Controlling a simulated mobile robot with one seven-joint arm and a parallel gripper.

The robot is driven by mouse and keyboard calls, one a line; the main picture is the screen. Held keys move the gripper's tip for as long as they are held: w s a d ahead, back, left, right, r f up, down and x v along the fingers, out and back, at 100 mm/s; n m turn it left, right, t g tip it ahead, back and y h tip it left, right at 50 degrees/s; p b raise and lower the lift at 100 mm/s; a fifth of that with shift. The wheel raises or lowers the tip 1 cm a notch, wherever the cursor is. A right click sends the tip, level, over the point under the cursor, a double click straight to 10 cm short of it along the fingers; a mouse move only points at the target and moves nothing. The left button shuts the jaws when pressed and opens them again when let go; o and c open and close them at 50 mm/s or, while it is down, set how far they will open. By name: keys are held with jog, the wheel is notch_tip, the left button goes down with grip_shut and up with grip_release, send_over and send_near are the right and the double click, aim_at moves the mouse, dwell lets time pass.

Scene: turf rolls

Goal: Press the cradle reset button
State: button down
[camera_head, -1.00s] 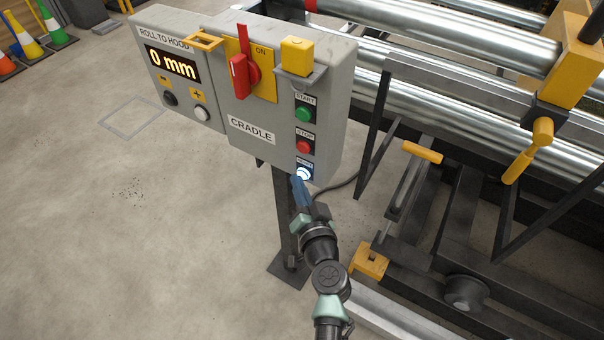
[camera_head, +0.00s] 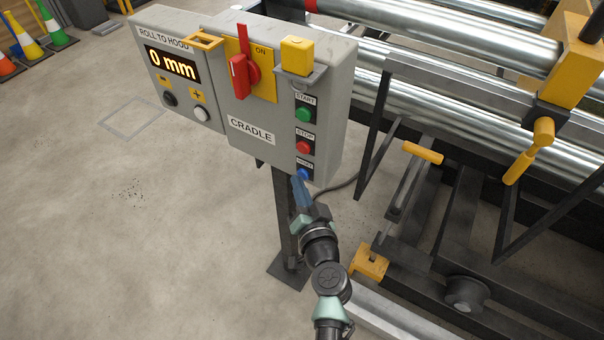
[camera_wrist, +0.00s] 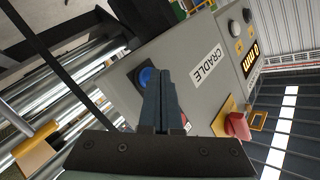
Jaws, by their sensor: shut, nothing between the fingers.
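The blue reset button (camera_head: 304,174) is the lowest of three buttons on the right part of the grey cradle control box (camera_head: 262,150). It is unlit now. In the wrist view the blue button (camera_wrist: 147,76) shows just beyond the fingertips, partly covered by them. My gripper (camera_head: 297,181) is shut and empty, its tips pointing up at the button from just below. I cannot tell whether the tips touch it. The wrist view shows the shut fingers (camera_wrist: 160,95) side by side.
Above are the red stop button (camera_head: 303,147) and green start button (camera_head: 303,115). A red switch (camera_head: 241,75) and yellow block (camera_head: 297,56) are higher up. The display (camera_head: 172,64) reads 0 mm.

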jog(key=shift+s+a, duration=0.35)
jog(key=shift+s, duration=0.05)
jog(key=s+a, duration=0.1)
jog(key=s, duration=0.1)
jog(key=s+a, duration=0.2)
jog(key=shift+p, duration=0.3)
dwell(0.8)
